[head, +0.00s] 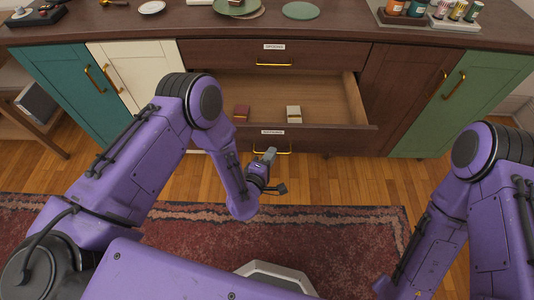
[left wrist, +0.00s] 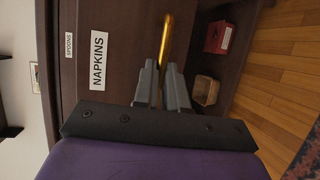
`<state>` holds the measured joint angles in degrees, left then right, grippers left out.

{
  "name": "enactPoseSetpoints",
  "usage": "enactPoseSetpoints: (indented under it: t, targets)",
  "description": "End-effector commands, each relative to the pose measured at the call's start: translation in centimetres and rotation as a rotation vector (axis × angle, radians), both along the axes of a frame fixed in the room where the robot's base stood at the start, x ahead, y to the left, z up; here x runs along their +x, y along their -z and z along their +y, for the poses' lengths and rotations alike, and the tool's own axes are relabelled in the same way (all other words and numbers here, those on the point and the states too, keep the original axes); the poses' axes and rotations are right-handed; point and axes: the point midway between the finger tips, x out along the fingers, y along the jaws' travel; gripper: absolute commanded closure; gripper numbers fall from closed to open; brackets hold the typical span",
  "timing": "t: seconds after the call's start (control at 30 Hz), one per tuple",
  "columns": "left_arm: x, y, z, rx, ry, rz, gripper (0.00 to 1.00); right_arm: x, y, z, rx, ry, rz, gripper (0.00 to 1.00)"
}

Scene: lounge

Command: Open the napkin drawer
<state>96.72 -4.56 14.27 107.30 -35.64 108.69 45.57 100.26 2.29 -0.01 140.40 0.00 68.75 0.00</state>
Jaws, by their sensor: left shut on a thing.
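The napkin drawer (head: 325,140) stands pulled out below a closed drawer, with its inside showing in the head view. A red packet (head: 241,112) and a pale packet (head: 293,114) lie in it. Its front carries the label NAPKINS (left wrist: 98,60), readable in the left wrist view. My left gripper (head: 268,156) is at the drawer front, shut on the gold bar handle (left wrist: 166,42); the fingers (left wrist: 164,75) also show in the left wrist view and hide part of the handle. My right gripper is out of view; only its arm shows at the right.
The closed drawer (head: 225,53) above is labelled SPOONS (left wrist: 70,45). Teal (head: 65,90), cream (head: 135,70) and green (head: 460,105) cabinet doors flank the drawers. Plates and jars stand on the countertop (head: 340,28). Wood floor (head: 340,175) and a red rug (head: 330,245) lie in front.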

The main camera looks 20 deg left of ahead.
Motion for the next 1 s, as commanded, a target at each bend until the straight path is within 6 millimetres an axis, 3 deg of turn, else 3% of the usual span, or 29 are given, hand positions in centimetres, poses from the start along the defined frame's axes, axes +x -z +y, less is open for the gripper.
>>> enactPoseSetpoints:
  t: [0.47,0.5,0.57,0.87,1.0]
  targets:
    - [0.3,-0.1,-0.5,0.002,0.004,-0.002,1.00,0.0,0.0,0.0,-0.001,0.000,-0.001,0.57]
    - [0.3,-0.1,-0.5,0.002,0.004,-0.003,0.82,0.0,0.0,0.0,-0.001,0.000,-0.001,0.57]
    - [0.3,-0.1,-0.5,0.002,0.004,-0.002,0.64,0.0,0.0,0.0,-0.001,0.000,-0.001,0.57]
    - [0.1,-0.1,-0.4,0.002,0.003,-0.002,0.64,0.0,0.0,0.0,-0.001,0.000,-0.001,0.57]
    - [-1.8,-0.4,-0.1,0.003,0.006,0.001,0.64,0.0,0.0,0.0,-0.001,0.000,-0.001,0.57]
